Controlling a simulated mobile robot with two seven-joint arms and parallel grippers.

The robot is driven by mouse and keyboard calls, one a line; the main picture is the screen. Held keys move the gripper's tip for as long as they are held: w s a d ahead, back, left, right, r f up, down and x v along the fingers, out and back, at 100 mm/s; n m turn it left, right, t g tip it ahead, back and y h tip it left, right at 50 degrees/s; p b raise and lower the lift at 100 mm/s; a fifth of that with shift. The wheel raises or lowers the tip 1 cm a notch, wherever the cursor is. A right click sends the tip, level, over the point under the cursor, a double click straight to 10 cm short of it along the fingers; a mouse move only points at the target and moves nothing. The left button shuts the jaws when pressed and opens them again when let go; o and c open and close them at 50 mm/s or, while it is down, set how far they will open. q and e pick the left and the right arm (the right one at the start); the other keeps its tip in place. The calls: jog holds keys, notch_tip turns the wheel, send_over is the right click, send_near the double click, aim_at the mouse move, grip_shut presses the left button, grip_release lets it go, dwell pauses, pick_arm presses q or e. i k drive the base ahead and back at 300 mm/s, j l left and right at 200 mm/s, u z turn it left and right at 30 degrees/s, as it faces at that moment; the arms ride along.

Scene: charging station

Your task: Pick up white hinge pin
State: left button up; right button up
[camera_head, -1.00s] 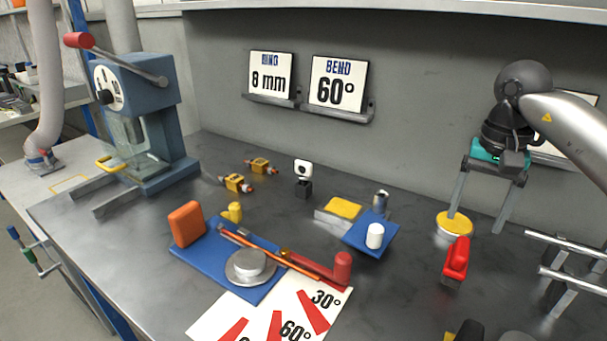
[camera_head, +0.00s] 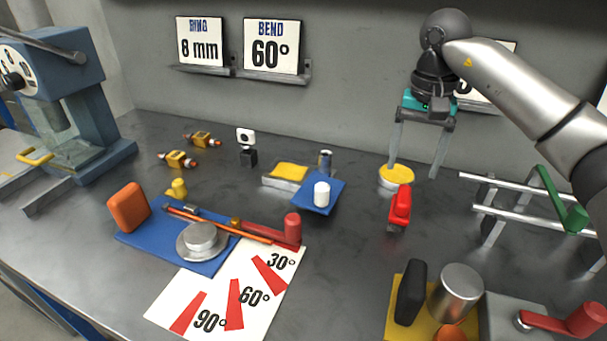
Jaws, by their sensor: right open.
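The white pin (camera_head: 322,193), a short upright cylinder, stands on a small tilted blue plate (camera_head: 331,209) near the middle of the worktop in the head view. My right gripper (camera_head: 412,178) hangs to the right of the pin, pointing down with its two long fingers spread and nothing between them. Its left finger overlaps a yellow-topped round piece (camera_head: 396,175) in the picture; whether they touch I cannot tell. My left gripper is not in view.
A grey block with a yellow top (camera_head: 290,173) and a dark small cylinder (camera_head: 325,160) are close to the blue plate. A red-handled item (camera_head: 400,204) lies to its right. A bending jig on a blue base (camera_head: 150,243) is left. Metal rails (camera_head: 500,213) stand right.

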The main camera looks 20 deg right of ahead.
aim_at(245, 137)
jog(key=i+j+u, duration=0.35)
jog(key=i+j, duration=0.35)
jog(key=j, duration=0.15)
